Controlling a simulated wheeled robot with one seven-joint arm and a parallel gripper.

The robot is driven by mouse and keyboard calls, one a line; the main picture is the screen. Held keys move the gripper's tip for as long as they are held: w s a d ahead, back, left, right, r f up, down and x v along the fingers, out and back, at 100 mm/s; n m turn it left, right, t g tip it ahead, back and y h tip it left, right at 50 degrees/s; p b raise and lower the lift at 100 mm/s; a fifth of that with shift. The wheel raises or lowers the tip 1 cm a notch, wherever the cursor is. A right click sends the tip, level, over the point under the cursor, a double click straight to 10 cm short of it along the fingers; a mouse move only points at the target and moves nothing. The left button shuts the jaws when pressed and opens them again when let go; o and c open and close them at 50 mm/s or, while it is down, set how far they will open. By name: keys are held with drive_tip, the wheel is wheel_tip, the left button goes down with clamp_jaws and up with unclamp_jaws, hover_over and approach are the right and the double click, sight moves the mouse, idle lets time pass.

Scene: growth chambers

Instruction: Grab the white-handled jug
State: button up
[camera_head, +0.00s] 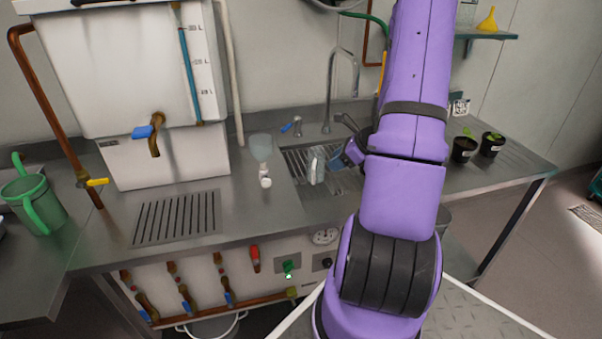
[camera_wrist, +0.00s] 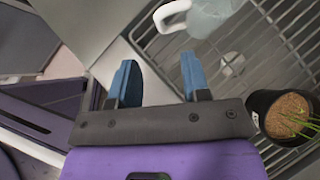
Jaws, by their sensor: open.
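The white-handled jug has a clear, pale body and stands on the wire rack over the sink. In the head view the jug (camera_head: 316,166) is left of my gripper (camera_head: 346,157), which my purple arm partly hides. In the wrist view its white handle (camera_wrist: 170,14) and part of its body (camera_wrist: 211,16) show at the top edge, beyond the fingertips; the rest is cut off. In that view my gripper (camera_wrist: 159,64) is open, with two blue fingers apart and nothing between them. The handle lies ahead of the gap, apart from the fingers.
A dark pot with soil and sprouts (camera_wrist: 285,108) sits close to the right of my gripper in the wrist view. A tap (camera_head: 328,110) rises behind the sink. A clear vessel (camera_head: 261,150) stands left of the sink. A green jug (camera_head: 34,204) stands at the far left.

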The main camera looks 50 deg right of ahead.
sight(313, 183)
drive_tip(key=x, duration=1.1)
drive_tip(key=shift+f, duration=0.2)
drive_tip(key=shift+s, duration=0.1)
clamp_jaws()
